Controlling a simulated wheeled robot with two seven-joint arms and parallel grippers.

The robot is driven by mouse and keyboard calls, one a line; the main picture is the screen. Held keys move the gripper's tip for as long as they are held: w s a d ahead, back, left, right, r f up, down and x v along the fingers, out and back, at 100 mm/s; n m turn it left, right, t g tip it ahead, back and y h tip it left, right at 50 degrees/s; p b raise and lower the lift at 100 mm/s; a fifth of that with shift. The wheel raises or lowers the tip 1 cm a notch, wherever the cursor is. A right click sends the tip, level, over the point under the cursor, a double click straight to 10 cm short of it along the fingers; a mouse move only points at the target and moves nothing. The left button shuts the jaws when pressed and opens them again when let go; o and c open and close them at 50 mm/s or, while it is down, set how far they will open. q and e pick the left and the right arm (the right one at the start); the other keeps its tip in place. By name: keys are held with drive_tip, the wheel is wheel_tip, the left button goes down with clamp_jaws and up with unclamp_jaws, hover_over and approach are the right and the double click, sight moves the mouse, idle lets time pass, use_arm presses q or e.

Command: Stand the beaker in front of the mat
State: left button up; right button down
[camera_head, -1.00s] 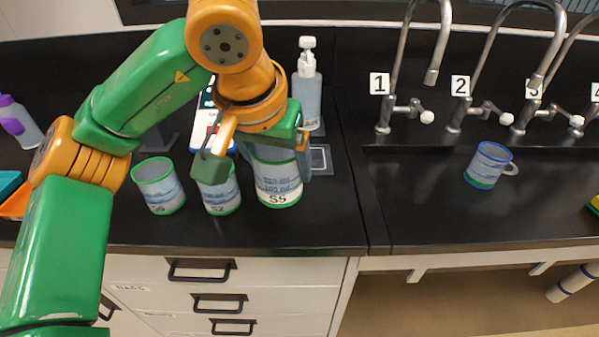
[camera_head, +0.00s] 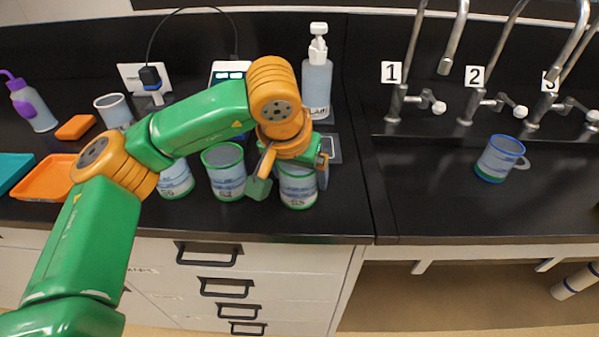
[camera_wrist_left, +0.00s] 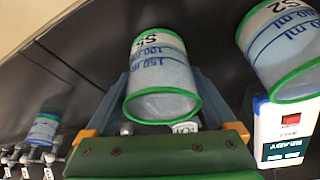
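The S5 beaker (camera_head: 298,190), clear with blue print and green rims, is upright near the counter's front, below my left gripper (camera_head: 290,166). In the left wrist view the gripper's blue-grey fingers (camera_wrist_left: 160,95) lie along both sides of the beaker (camera_wrist_left: 160,72) and appear closed on it. Whether its base touches the counter is hard to tell. The mat seems to be the dark square with a pale outline (camera_head: 334,148) just behind and right of the beaker; my gripper hides part of it. My right gripper is not in view.
The S2 beaker (camera_head: 226,182) and another green-rimmed beaker (camera_head: 176,181) stand to the left. A pump bottle (camera_head: 317,85) stands behind. A blue-rimmed mug (camera_head: 498,160) is in the sink area at right. The counter (camera_head: 345,218) is clear at front right.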

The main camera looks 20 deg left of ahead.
use_arm(q)
drive_tip(key=shift+r, duration=0.15)
drive_tip(key=shift+r, duration=0.3)
drive_tip(key=p+v, duration=0.1)
drive_tip(key=v, duration=1)
drive_tip(key=shift+s+r, duration=0.2)
drive_tip(key=shift+r, duration=0.05)
